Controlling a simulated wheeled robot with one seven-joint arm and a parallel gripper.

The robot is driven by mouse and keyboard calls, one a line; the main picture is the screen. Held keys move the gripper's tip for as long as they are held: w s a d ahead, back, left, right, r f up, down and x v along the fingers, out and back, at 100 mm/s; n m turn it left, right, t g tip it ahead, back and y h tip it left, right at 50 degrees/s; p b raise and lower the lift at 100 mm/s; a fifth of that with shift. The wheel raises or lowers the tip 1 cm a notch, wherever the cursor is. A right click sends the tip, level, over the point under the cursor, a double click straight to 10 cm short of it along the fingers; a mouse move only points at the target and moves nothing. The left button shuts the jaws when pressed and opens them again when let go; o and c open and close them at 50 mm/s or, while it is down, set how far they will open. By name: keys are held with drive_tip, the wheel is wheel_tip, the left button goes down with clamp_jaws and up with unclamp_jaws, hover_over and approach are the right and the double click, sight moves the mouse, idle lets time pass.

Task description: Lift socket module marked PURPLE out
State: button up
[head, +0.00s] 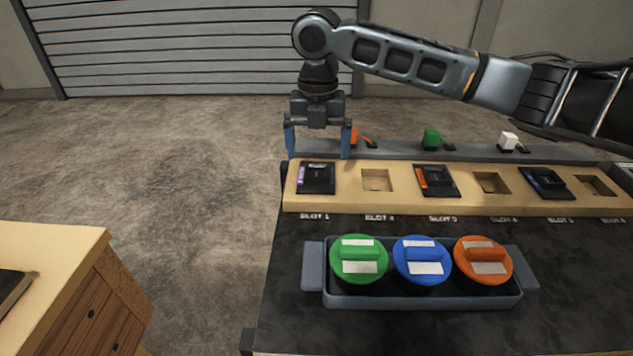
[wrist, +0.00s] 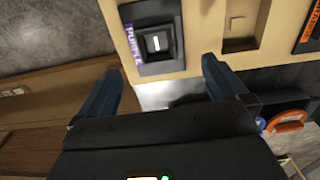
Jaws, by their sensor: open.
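The socket module marked PURPLE (head: 316,178) is a black block with a purple label strip, seated in the wooden board at SLOT 1, the far left. In the wrist view the module (wrist: 155,38) lies beyond my fingertips, with its raised square middle and purple lettering showing. My gripper (head: 319,152) points down, open and empty, above and behind the board's left end. It also shows in the wrist view (wrist: 160,80), with blue fingers spread wide to either side and nothing between them.
The wooden board (head: 390,200) also holds an orange-marked module (head: 435,181), a blue-marked module (head: 544,183) and empty recesses. A grey tray (head: 420,301) with green, blue and orange lidded pots stands in front. A wooden cabinet (head: 60,240) stands at left.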

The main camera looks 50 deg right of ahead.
sight(316, 168)
wheel_tip(316, 168, down, 6)
drive_tip(key=shift+a+r, duration=0.15)
drive_tip(key=shift+c, duration=0.3)
drive_tip(key=c, duration=0.8)
drive_tip(key=shift+w+r, duration=0.1)
drive_tip(key=shift+r, duration=0.05)
